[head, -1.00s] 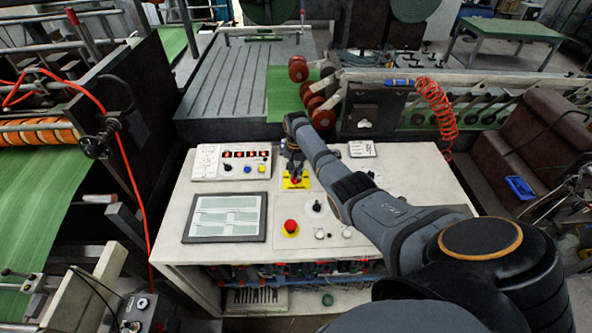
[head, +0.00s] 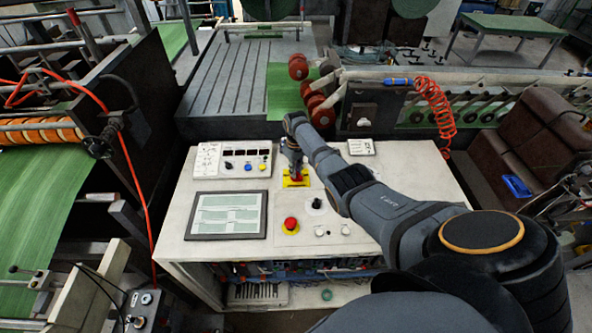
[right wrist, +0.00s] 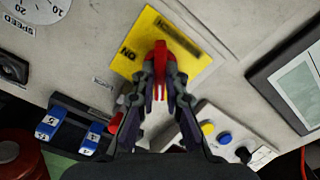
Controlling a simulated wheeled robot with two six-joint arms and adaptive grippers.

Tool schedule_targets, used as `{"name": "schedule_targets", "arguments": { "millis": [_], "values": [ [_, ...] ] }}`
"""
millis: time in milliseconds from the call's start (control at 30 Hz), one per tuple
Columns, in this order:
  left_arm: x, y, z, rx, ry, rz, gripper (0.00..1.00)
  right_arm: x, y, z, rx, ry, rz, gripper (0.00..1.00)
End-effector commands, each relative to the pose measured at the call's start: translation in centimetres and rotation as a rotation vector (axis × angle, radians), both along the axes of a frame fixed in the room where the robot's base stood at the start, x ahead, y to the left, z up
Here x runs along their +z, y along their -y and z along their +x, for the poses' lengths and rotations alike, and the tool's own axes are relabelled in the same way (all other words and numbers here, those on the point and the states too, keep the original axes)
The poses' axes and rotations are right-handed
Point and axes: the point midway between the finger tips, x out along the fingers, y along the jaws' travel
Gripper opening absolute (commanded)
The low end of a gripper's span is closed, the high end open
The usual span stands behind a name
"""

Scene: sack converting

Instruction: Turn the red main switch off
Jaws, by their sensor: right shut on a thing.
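The red main switch (head: 298,178) sits on a yellow plate (head: 287,184) on the control desk. In the right wrist view the red handle (right wrist: 160,60) stands between my fingers, over the yellow plate (right wrist: 140,38), where the letters "ON" show at the left. My right gripper (head: 295,171) points down at the switch and is shut on its handle; in the right wrist view the fingertips (right wrist: 160,82) are at its two sides. The fingers hide part of the handle and plate. My left gripper is not in view.
A red emergency button (head: 291,224) and a black knob (head: 317,204) sit nearer on the desk (head: 180,245). A tablet-like screen (head: 227,215) lies at left. A white panel box (head: 233,160) with a dark display and colored buttons stands behind it.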

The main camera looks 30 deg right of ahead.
Motion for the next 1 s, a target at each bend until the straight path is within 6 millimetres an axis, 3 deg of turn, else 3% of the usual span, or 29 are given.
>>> {"name": "schedule_targets", "arguments": {
  "millis": [400, 900, 933, 1000],
  "values": [
    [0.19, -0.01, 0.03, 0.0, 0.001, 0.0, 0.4, 0.3, 0.07, 0.27, 0.158, 0.008, -0.002, 0.0],
    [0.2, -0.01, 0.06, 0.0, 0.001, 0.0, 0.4, 0.32, 0.09, 0.3, 0.175, 0.009, -0.003, 0.0],
    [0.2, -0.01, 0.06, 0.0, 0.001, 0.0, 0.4, 0.33, 0.09, 0.3, 0.175, 0.009, -0.003, 0.12],
    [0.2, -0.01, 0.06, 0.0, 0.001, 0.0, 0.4, 0.3, 0.09, 0.27, 0.174, 0.008, -0.003, 0.22]
  ]
}}
